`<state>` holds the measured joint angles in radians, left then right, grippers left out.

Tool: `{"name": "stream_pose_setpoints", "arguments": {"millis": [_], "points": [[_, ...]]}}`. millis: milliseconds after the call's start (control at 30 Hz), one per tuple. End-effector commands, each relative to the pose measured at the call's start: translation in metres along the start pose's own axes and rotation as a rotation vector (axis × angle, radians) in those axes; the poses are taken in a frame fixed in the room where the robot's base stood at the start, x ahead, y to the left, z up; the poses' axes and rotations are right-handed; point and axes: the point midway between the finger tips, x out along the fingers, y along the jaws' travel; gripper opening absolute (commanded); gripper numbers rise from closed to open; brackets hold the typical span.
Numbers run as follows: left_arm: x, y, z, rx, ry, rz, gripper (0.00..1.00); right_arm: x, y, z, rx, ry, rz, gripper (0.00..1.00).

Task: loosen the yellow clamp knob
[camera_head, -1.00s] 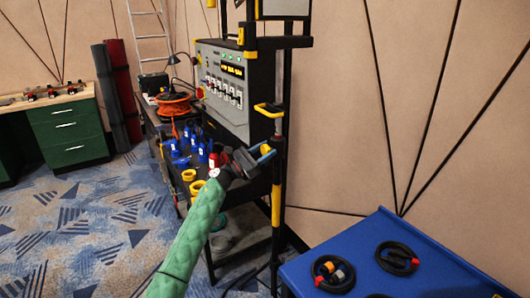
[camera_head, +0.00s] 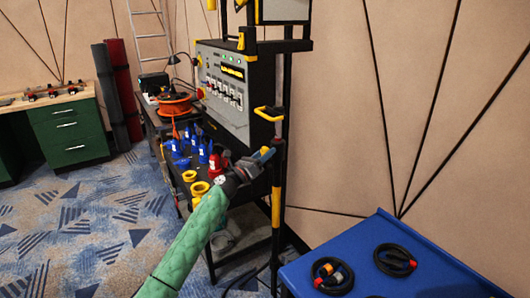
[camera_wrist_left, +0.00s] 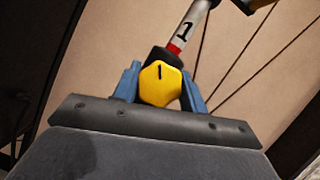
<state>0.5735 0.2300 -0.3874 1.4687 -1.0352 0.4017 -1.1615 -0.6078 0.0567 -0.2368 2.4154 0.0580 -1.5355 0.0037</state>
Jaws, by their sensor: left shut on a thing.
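The yellow clamp knob (camera_wrist_left: 160,84) shows in the left wrist view, with a dark line mark near its top. It sits at the lower end of a pale post (camera_wrist_left: 188,26) with a "1" label and a red band. My left gripper (camera_wrist_left: 158,88) has one blue finger on each side of the knob and is shut on it. In the head view my left gripper (camera_head: 264,155) is at the dark upright of the rack, below a yellow handle (camera_head: 268,113). The knob cannot be made out clearly there. My right gripper is not in view.
A control panel (camera_head: 222,88) stands on the rack, behind a shelf with blue and red connectors (camera_head: 215,163) and yellow rings (camera_head: 199,188). A blue case top (camera_head: 420,245) with coiled black cables (camera_head: 395,260) is at the lower right. Patterned carpet is open on the left.

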Motion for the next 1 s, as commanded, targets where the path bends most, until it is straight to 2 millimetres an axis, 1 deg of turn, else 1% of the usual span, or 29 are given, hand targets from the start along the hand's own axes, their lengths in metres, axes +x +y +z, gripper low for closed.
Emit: {"name": "stream_pose_setpoints", "arguments": {"millis": [433,467,500,567,867,1000], "points": [[0.000,0.000,0.001,-0.011,-0.001,0.005,0.19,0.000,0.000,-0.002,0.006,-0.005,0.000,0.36],[0.000,0.000,0.001,-0.011,-0.001,0.005,0.46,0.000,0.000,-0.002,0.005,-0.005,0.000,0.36],[0.000,0.000,0.001,-0.011,-0.001,0.005,0.54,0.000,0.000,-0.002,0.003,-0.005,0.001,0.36],[0.000,0.000,0.001,-0.011,-0.001,0.005,0.64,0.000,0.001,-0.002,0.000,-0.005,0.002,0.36],[-0.002,0.001,0.000,-0.011,0.000,0.005,0.64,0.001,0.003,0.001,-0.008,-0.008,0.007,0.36],[-0.014,0.002,-0.002,-0.010,0.001,0.006,0.64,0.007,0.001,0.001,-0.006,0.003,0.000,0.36]]}}
